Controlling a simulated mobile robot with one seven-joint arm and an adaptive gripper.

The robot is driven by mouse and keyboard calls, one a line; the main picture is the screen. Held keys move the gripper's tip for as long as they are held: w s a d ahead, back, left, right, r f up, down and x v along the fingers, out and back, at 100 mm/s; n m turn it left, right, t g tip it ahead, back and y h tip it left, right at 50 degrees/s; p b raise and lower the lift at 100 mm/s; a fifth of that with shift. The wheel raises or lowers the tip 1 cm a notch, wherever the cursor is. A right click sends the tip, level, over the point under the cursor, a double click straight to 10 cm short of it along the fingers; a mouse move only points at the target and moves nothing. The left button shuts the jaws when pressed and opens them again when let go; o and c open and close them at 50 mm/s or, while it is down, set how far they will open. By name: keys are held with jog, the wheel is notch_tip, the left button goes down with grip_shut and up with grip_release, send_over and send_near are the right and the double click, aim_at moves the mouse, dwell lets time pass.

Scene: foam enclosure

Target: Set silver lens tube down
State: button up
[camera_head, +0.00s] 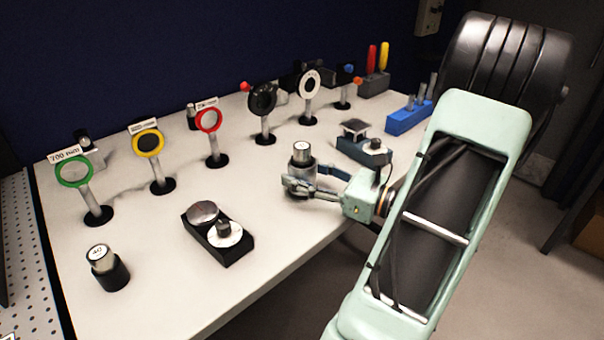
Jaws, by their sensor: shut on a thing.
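The silver lens tube (302,152) is upright, with a white label on its top, over the right-middle part of the white table. My gripper (302,183) reaches in from the right, with its fingers around the tube's lower part, shut on it. The fingers hide the tube's lower end, so I cannot tell whether it touches the table. A similar silver tube with a black base (107,267) stands at the table's front left.
A black two-dial unit (218,234) lies left of my gripper. Green (73,170), yellow (148,143), red (209,121) and black (262,99) ring mounts stand behind. A dark device (363,143) and blue block (408,117) are to the right. Bare white tabletop (270,215) lies front-left of the gripper.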

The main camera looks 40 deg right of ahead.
jog(key=o, duration=1.4)
jog(key=shift+f, duration=0.1)
jog(key=shift+c, duration=0.2)
jog(key=shift+r, duration=0.2)
jog(key=p+v, duration=0.1)
jog(key=v, duration=1.1)
jog(key=shift+f, duration=0.1)
